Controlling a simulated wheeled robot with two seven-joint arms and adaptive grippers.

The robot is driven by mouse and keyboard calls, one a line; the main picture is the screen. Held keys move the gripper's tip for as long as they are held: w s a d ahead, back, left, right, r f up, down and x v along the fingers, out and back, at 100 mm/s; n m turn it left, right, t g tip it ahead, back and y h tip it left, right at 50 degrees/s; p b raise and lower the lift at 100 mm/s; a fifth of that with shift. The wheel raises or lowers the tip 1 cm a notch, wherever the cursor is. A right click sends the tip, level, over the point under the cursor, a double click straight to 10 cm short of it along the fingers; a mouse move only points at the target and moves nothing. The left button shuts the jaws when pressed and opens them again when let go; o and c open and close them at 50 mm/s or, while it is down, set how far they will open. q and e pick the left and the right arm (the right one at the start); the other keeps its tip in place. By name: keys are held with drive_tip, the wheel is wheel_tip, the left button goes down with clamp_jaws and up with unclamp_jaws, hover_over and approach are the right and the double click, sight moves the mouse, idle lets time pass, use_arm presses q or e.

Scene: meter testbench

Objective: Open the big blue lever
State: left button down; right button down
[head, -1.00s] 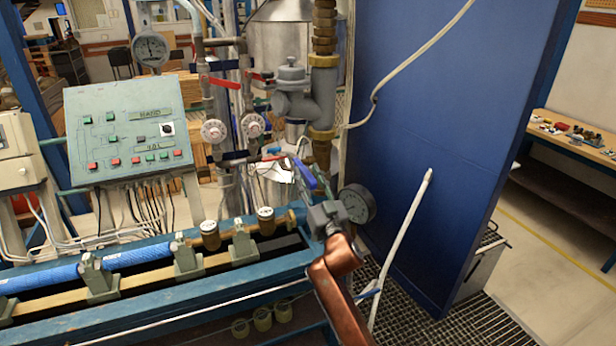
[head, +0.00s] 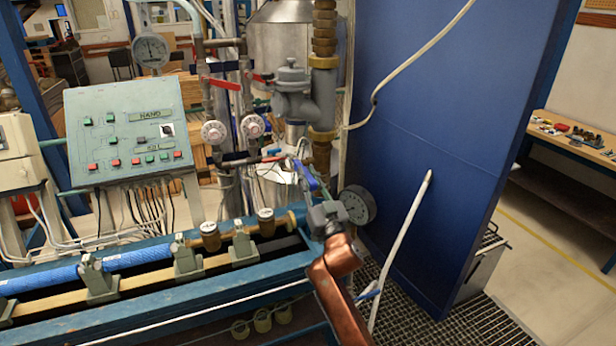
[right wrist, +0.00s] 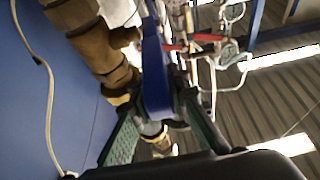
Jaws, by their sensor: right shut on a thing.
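The big blue lever (head: 304,173) shows in the head view beside the brass pipe, just left of the round gauge. In the right wrist view the blue lever (right wrist: 156,75) stands upright in the picture, between the green finger pads. My right gripper (head: 313,188) reaches it from the front right and is shut on it; it also shows in the right wrist view (right wrist: 156,112). The gripper body hides the lower part of the lever in the head view. My left gripper is not in view.
A pressure gauge (head: 357,204) sits right beside my right gripper. A large blue panel (head: 440,130) stands to the right. A brass pipe (head: 323,150) rises behind the lever. Smaller red levers (head: 224,84) and a control box (head: 128,132) are to the left.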

sight(307, 175)
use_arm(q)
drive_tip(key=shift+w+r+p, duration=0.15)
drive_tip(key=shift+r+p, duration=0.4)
use_arm(e)
drive_tip(key=shift+r, duration=0.1)
idle(0.4)
